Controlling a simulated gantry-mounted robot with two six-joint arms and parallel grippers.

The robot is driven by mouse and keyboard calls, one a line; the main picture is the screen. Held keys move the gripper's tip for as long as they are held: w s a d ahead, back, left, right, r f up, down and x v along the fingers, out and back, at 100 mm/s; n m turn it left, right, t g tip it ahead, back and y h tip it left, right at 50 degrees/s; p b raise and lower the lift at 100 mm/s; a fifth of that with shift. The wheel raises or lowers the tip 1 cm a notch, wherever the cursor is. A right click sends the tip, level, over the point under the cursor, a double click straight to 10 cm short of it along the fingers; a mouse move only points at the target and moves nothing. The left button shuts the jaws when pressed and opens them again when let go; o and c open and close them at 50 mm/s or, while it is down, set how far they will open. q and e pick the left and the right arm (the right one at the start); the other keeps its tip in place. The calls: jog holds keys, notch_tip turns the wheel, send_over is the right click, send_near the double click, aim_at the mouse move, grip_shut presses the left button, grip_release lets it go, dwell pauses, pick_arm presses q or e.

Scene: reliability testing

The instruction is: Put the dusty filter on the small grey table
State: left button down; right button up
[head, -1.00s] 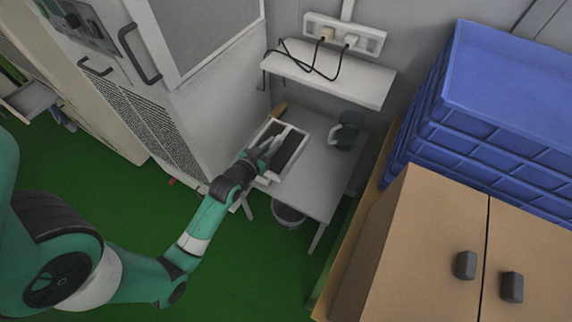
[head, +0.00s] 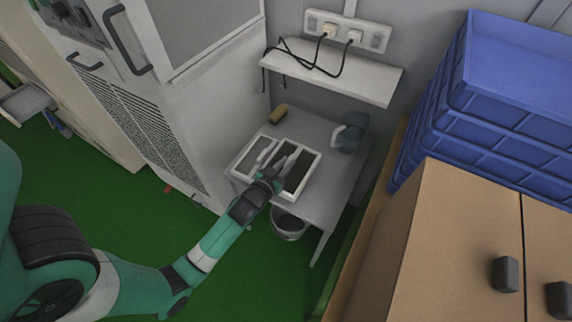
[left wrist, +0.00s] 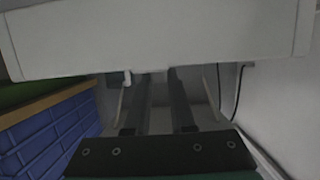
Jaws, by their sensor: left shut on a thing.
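The filter (head: 300,173), a white frame with dark panels, shows over the near left part of the small grey table (head: 318,130). My left gripper (head: 281,165) reaches it from the near side and is shut on it. In the left wrist view the filter's pale side (left wrist: 160,42) fills the top, with the two dark fingers (left wrist: 158,100) running up to it. The fingertips are hidden at its edge. I cannot tell whether the filter touches the tabletop. My right gripper is not in view.
A white shelf (head: 335,78) with cables hangs above. A bin (head: 289,226) is underneath. A tall grey cabinet (head: 205,125) is left; blue crates (head: 520,110) and a brown cabinet (head: 420,240) are right.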

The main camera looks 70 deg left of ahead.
pick_arm(q)
jog(key=c, duration=0.8)
grip_release()
jog(key=shift+f, duration=0.15)
jog(key=shift+o, duration=0.2)
jog(key=shift+r+p, duration=0.3)
jog(key=shift+r, duration=0.05)
jog(key=p+v, duration=0.2)
jog(key=v, duration=1)
jog(key=shift+f, duration=0.15)
